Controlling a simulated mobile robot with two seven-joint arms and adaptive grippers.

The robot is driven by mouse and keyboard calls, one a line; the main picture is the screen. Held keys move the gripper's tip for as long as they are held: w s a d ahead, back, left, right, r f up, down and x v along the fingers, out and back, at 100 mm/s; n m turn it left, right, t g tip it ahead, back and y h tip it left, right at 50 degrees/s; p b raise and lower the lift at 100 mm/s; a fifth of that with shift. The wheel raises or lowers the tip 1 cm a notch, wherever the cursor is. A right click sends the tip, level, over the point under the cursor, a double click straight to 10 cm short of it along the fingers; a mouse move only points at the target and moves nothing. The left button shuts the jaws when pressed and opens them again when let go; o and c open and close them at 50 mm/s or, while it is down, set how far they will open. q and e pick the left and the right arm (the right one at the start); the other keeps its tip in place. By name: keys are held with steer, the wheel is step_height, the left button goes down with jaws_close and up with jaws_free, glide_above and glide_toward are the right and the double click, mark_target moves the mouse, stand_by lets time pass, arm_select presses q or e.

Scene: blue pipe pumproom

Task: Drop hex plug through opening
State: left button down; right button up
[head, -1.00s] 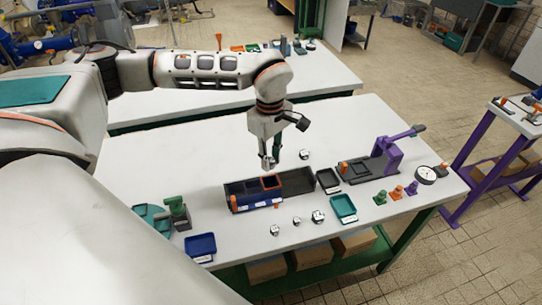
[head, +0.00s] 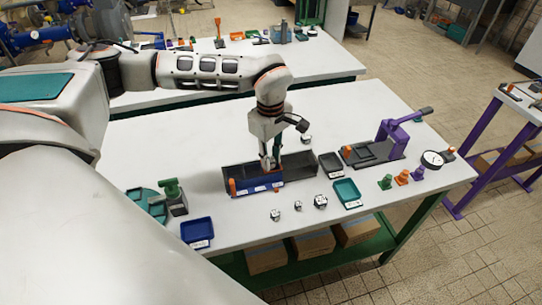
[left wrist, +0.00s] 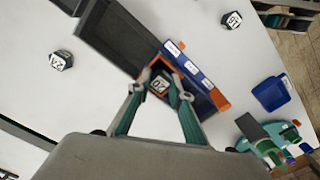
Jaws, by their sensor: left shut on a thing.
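My left gripper (head: 270,166) is over the blue box (head: 258,187) on the white table. In the left wrist view its two teal fingers (left wrist: 160,90) close on a hex plug (left wrist: 159,84) with a pale, numbered top face. The plug is at the orange-rimmed opening (left wrist: 165,58) of the blue box, which shows white labels on its side. The fingers hide part of the rim, so I cannot tell how deep the plug sits. In the head view the gripper hides the plug and most of the opening. My right gripper is in neither view.
A long dark tray (head: 302,168) adjoins the blue box. Several loose hex plugs (head: 320,201) lie in front. A teal tray (head: 346,192), a blue tray (head: 197,232), a green fixture (head: 174,198) and a purple press (head: 391,136) stand around.

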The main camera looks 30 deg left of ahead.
arm_select(q)
steer(key=shift+f, duration=0.15)
steer(key=c, duration=1.7)
jaws_free()
steer(key=shift+f, duration=0.1)
steer(key=shift+s, duration=0.1)
steer(key=shift+r+p, duration=0.9)
steer(key=shift+r, duration=0.2)
step_height(320, 180, up, 3)
steer(key=p, duration=0.3)
steer(key=shift+r+p, duration=0.4)
steer(key=shift+r, duration=0.7)
